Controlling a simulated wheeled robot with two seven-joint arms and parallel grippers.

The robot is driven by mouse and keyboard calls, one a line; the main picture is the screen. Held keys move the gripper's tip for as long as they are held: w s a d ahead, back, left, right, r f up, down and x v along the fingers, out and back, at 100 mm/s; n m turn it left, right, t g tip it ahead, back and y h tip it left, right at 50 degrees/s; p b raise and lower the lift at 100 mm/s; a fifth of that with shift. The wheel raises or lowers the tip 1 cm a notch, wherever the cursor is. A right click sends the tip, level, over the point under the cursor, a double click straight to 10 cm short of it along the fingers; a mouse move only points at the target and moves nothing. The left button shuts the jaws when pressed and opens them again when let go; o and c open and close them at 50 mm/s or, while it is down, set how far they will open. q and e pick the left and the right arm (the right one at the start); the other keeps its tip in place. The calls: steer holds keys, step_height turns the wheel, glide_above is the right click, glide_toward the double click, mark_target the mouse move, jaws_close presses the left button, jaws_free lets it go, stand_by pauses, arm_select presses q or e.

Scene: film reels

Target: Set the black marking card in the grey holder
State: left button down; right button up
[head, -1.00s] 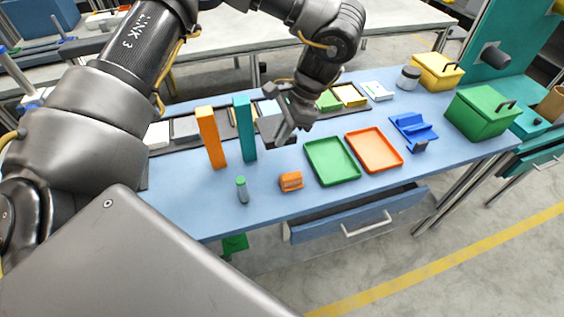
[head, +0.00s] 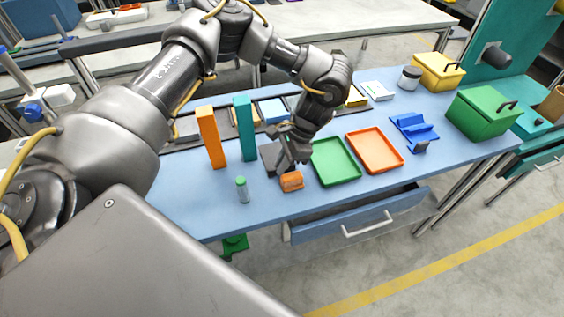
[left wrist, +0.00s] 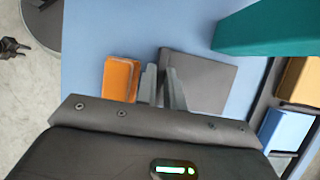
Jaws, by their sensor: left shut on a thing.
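My left gripper (head: 292,165) is shut on the black marking card (head: 270,156), a flat dark grey-black square. In the left wrist view the fingers (left wrist: 161,75) pinch the card (left wrist: 205,80) at its left edge, and it extends to the right. The gripper is low over the front half of the blue table, just behind a small orange block (head: 291,182). A long grey rack (head: 215,126) with several coloured cards runs along the back; I take it as the grey holder, but cannot be sure. The arm hides part of it.
An orange upright block (head: 211,138) and a teal one (head: 244,128) stand left of the gripper. A green-capped bottle (head: 242,190) stands in front. A green tray (head: 335,162) and an orange tray (head: 374,151) lie to the right, with a blue stand (head: 414,132) beyond.

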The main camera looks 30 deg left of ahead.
arm_select(q)
steer(key=shift+s, duration=0.1)
steer(key=shift+f, duration=0.1)
steer(key=c, duration=1.8)
jaws_free()
steer(key=v, duration=1.2)
steer(key=shift+d, duration=0.15)
